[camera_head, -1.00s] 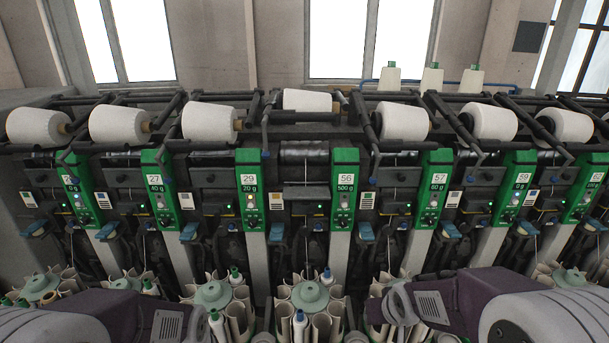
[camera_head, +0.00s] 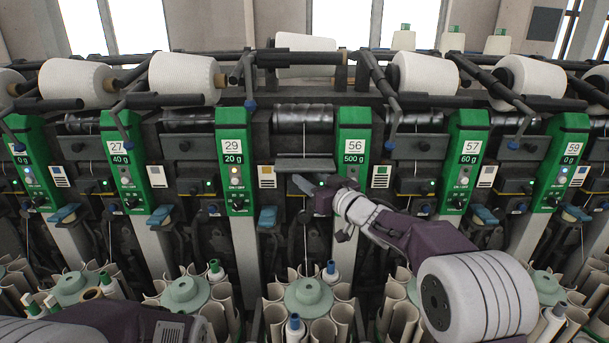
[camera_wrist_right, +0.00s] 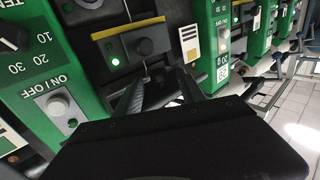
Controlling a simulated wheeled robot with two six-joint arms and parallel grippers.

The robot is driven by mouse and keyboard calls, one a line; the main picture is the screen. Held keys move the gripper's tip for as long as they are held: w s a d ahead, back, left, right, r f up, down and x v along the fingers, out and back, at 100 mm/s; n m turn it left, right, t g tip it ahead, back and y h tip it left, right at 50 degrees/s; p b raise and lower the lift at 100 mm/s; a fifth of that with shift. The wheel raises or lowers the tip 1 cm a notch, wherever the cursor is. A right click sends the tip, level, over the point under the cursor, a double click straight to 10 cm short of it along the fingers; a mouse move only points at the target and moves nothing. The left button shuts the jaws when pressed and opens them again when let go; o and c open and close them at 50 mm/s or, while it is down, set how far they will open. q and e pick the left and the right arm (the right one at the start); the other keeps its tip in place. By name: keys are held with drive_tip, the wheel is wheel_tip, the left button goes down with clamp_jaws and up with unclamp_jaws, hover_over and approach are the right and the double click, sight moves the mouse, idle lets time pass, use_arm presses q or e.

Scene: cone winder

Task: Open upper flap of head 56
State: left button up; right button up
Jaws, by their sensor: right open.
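Head 56 has a green panel (camera_head: 353,150) marked 56 and 500 g, with its dark unit just left of it. A flat grey plate, which looks like the upper flap (camera_head: 305,164), sits under the dark drum (camera_head: 304,118). My right gripper (camera_head: 304,184) is just below this plate, in front of the unit. Whether it touches the plate I cannot tell. In the right wrist view its two fingers (camera_wrist_right: 163,88) are apart with nothing held, below a black box with a knob (camera_wrist_right: 145,46) and a green light. My left gripper is out of view.
Green panels 29 (camera_head: 233,160) and 57 (camera_head: 465,160) flank head 56. A white cone (camera_head: 306,58) sits above it, between dark arms. Below are tube magazines with round green hubs (camera_head: 308,296). Part of my left arm shows at the lower left.

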drive_tip(key=shift+x, duration=1.4)
clamp_jaws()
